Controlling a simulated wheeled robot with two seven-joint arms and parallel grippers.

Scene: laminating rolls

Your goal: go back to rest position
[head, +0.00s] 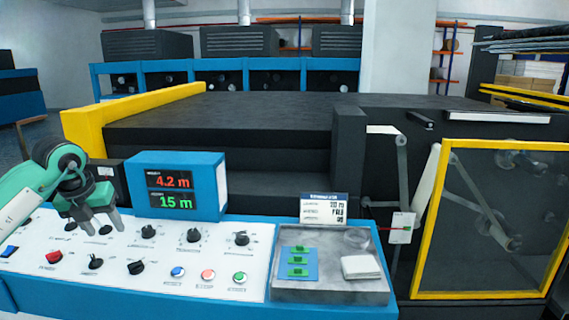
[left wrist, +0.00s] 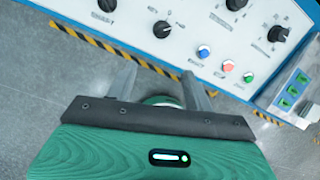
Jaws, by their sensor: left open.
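My left gripper (head: 104,222) is in the left of the head view, above the white control panel (head: 60,250). Its two grey fingers point down and are apart, with nothing between them. It is near several black knobs (head: 135,267) and a red switch (head: 54,257). In the left wrist view the open fingers (left wrist: 166,88) reach toward the panel's front edge, and the grey floor shows below. The panel's blue, red and green buttons (left wrist: 227,66) are right of the fingers there. My right gripper is in neither view.
A blue display box (head: 176,185) reading 4.2 m and 15 m stands behind the panel knobs. A grey tray (head: 330,289) with green pieces and a white pad is at the right. A yellow-framed machine door (head: 490,220) stands further right. Open floor (left wrist: 60,110) lies before the panel.

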